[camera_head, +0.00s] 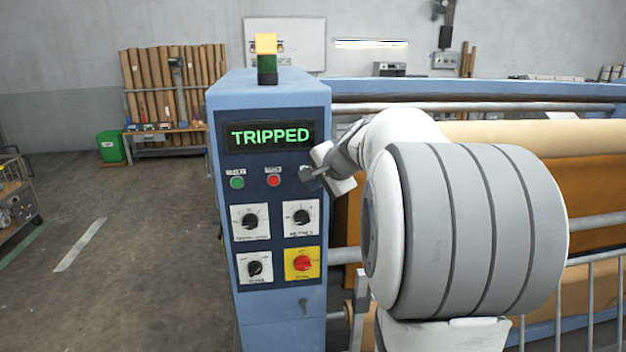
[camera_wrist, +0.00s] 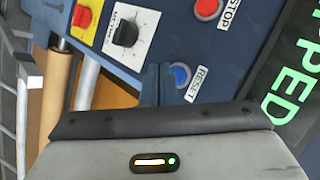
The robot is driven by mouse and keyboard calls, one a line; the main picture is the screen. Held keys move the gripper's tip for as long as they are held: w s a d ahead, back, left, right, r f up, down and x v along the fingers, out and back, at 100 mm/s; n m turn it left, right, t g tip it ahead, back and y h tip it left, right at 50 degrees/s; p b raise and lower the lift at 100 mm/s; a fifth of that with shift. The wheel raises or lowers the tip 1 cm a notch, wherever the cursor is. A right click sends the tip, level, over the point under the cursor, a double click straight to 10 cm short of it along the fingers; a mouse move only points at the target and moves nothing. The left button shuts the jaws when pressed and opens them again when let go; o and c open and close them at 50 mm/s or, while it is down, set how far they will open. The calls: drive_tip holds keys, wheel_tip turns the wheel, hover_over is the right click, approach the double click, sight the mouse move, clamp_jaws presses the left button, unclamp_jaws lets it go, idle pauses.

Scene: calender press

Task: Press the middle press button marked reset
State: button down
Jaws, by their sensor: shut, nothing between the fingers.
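The control panel (camera_head: 280,212) faces me on a blue cabinet, its display (camera_head: 270,135) reading TRIPPED in green. In the wrist view the blue reset button (camera_wrist: 180,75) sits beside its RESET label (camera_wrist: 198,84), in the same row as the red stop button (camera_wrist: 207,8). My gripper (camera_head: 310,174) is shut and empty, in front of the panel's upper right, and hides the reset button in the head view. In the wrist view the gripper's fingertips (camera_wrist: 160,72) are close beside the blue button, partly overlapping its edge. I cannot tell whether they touch it.
The green button (camera_head: 237,182) and the red stop button are left of my gripper in the head view. Below are black knobs (camera_head: 301,217) and a red emergency button on a yellow plate (camera_head: 303,262). Rollers and a railing (camera_head: 590,300) stand right.

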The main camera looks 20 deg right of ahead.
idle(0.4)
drive_tip(key=shift+w+d, duration=0.1)
drive_tip(key=shift+w, duration=0.4)
drive_tip(key=shift+w+d, duration=0.1)
drive_tip(key=shift+w, duration=0.25)
idle(0.5)
drive_tip(key=shift+s, duration=0.1)
drive_tip(key=shift+s+a+b, duration=0.2)
drive_tip(key=shift+s+b, duration=0.1)
drive_tip(key=shift+s, duration=0.35)
drive_tip(key=s+b, duration=0.1)
drive_tip(key=s, duration=0.1)
drive_tip(key=s+a+b, duration=0.1)
drive_tip(key=s, duration=0.2)
drive_tip(key=shift+a, duration=0.2)
